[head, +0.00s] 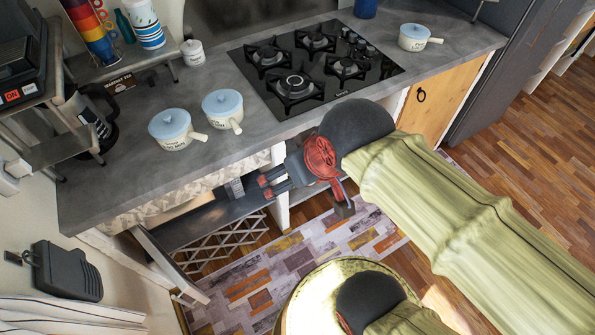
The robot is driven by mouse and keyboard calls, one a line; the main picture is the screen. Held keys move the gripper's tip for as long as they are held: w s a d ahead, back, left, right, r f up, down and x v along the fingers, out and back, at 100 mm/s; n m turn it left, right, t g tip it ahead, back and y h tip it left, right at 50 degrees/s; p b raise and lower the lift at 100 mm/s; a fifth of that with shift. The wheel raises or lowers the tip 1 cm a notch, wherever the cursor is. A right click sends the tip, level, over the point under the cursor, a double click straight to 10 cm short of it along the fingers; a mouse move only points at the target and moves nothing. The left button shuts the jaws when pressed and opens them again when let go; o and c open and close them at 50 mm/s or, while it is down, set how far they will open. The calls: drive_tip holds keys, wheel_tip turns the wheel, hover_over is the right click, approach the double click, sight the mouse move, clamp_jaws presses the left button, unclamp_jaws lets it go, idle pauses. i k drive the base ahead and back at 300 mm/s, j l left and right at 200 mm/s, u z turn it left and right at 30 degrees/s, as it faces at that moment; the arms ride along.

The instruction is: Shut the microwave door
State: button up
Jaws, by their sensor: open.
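A dark microwave (205,223) appears to sit in the open space under the counter, mostly hidden by the countertop and a cloth valance. A panel that looks like its door (165,262) stands swung out at the left, with a light handle near its lower end. The hinge is hard to make out. My gripper (264,187), red and dark grey, is open and empty in front of the counter edge. It is to the right of the door and well apart from it, near the microwave's right end.
The counter (150,95) carries white lidded pots (172,130) and a black gas hob (315,65). A white post (281,205) stands beside my gripper. A lattice rack (225,250) is below the microwave. A patterned rug (330,245) covers open floor in front.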

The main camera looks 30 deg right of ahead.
sight(181, 280)
drive_tip(key=j+u, duration=0.25)
drive_tip(key=j, duration=0.5)
drive_tip(key=j+u, duration=0.25)
drive_tip(key=j, duration=0.5)
drive_tip(key=z, duration=0.45)
drive_tip(key=k+l, duration=0.05)
